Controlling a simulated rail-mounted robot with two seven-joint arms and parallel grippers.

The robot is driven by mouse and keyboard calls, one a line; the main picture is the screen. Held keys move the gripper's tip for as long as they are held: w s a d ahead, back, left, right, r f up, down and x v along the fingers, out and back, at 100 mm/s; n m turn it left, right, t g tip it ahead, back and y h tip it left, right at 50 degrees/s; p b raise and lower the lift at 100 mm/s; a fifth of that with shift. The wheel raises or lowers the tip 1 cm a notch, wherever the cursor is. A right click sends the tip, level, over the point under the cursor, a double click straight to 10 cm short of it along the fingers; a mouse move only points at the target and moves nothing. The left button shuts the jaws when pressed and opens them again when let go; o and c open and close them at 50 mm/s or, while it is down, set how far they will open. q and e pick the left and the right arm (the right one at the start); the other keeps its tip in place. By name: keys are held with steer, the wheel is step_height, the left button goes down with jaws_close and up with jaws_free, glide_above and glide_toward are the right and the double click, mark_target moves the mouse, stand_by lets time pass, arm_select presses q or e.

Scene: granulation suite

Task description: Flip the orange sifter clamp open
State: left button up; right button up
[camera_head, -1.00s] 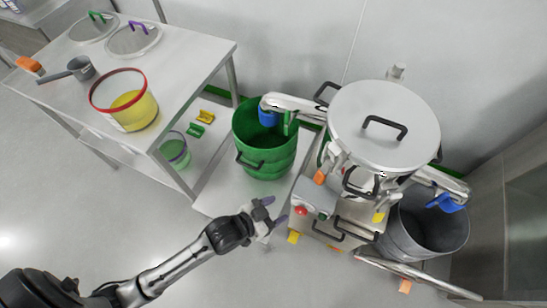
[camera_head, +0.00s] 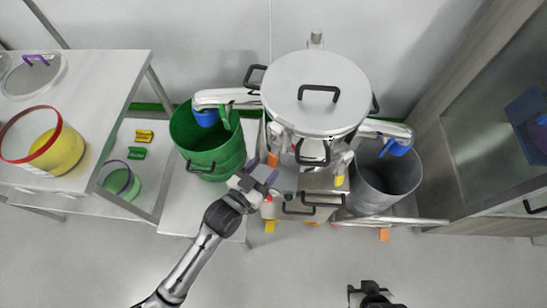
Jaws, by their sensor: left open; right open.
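The sifter (camera_head: 316,92) is a round steel drum with a flat lid and black handles, right of centre. A small orange part (camera_head: 272,160) shows at its front left, below the rim; it looks like the orange clamp, and its exact position is too small to tell. My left gripper (camera_head: 268,179) is open and empty, close in front of and just below the orange part. I cannot tell whether they touch. My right gripper (camera_head: 372,290) is at the bottom edge, partly cut off, open and far from the sifter.
A green bin (camera_head: 208,150) stands left of the sifter and a grey bin (camera_head: 385,185) right of it. A steel table (camera_head: 95,85) with a red-rimmed yellow container (camera_head: 45,143) is at the left. A steel cabinet (camera_head: 480,130) stands at the right. The front floor is clear.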

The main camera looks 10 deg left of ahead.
mark_target(271, 161)
arm_select(q)
steer(key=shift+b+x, duration=0.45)
steer(key=shift+x, duration=1.9)
steer(key=shift+c, duration=0.2)
jaws_close()
